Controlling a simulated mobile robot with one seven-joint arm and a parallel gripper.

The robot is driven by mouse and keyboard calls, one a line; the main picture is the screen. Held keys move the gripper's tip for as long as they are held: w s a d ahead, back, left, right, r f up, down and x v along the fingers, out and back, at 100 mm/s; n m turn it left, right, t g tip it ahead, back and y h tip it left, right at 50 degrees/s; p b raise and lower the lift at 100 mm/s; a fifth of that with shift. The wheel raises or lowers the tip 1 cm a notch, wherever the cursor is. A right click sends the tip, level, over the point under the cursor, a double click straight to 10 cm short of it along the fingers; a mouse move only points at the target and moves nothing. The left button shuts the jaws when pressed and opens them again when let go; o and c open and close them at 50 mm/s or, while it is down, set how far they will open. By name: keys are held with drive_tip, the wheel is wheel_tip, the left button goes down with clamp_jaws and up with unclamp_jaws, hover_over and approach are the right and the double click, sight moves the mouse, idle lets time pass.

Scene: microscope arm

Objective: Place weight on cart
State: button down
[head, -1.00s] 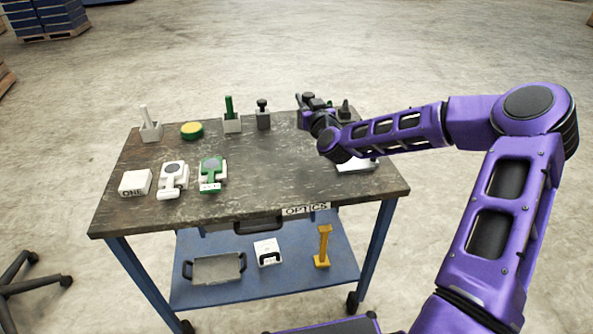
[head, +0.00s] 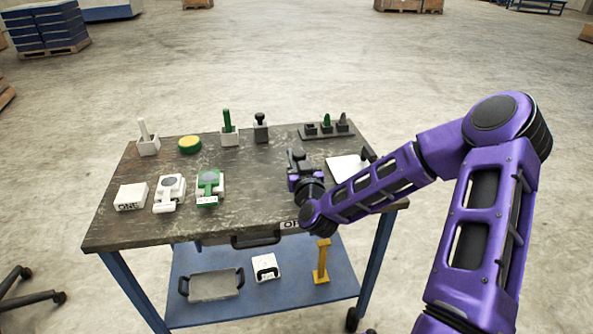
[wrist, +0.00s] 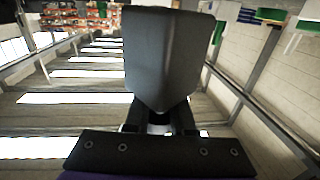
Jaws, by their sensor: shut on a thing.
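A dark grey block-shaped weight (wrist: 168,55) with a narrow neck fills the middle of the wrist view. My gripper (wrist: 158,118) is shut on the weight at that neck. In the head view my gripper (head: 299,170) is over the right-middle part of the cart's dark worn top (head: 250,185), with the dark weight (head: 297,157) at its end. I cannot tell whether the weight touches the top. The cart has a blue lower shelf (head: 215,308).
A dark tray (head: 345,136) with small weights stands at the back right, near a white plate (head: 345,167). White and green devices (head: 210,187) stand front left.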

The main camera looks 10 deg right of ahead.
drive_tip(key=shift+f+b, duration=0.35)
drive_tip(key=shift+f, duration=1.6)
drive_tip(key=shift+f, duration=0.2)
drive_tip(key=c, duration=0.8)
unclamp_jaws()
drive_tip(key=shift+o, duration=0.2)
